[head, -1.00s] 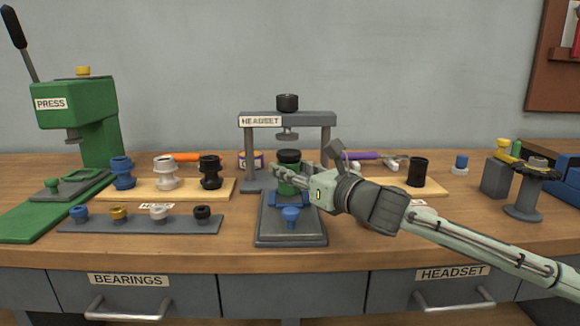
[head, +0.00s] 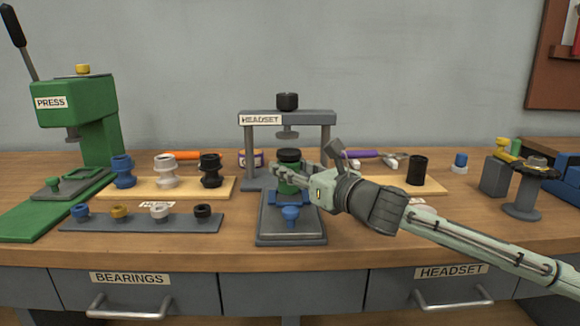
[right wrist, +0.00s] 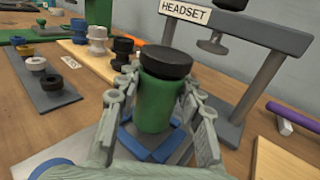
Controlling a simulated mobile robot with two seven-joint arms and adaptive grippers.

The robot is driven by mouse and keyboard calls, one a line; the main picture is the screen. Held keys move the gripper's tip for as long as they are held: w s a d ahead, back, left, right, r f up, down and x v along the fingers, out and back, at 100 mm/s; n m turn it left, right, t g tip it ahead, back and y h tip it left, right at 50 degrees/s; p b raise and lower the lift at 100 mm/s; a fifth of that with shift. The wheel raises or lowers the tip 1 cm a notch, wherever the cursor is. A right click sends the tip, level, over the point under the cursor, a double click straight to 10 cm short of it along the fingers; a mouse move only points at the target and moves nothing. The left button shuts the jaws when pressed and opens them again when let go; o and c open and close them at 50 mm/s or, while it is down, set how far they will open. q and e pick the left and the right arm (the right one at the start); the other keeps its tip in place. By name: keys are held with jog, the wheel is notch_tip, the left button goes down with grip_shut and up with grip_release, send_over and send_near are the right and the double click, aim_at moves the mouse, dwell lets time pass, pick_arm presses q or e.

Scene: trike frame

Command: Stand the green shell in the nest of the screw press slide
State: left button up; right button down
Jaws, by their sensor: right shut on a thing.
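The green shell (head: 288,185) with a black top stands upright at the blue nest (head: 275,198) on the grey slide (head: 272,232) of the screw press marked HEADSET (head: 285,117). My right gripper (head: 284,176) is shut on the green shell from the right. In the right wrist view the fingers flank the green shell (right wrist: 152,105), and the blue nest (right wrist: 135,142) shows around its foot. Whether the shell is fully seated cannot be told. A blue knob (head: 291,213) is at the front of the slide. My left gripper is not in view.
A board with blue, white and black shells (head: 165,171) and a grey strip of small parts (head: 140,222) lie left. A green press (head: 95,125) stands far left. A black cup (head: 417,170) stands right, behind my arm. The press ram (head: 287,133) is above and behind the shell.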

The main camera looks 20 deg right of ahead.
jog(key=shift+r+p, duration=0.15)
jog(key=shift+p, duration=0.25)
jog(key=shift+f+b, duration=0.6)
jog(key=shift+f, duration=0.45)
dwell(0.4)
jog(key=c, duration=1)
grip_release()
jog(key=shift+c, duration=0.2)
jog(key=shift+o, duration=0.7)
jog(key=shift+f, duration=0.1)
jog(key=v, duration=1.1)
jog(key=shift+w+d, duration=0.1)
jog(key=shift+d, duration=0.05)
jog(key=shift+s+d, duration=0.1)
jog(key=shift+s, duration=0.45)
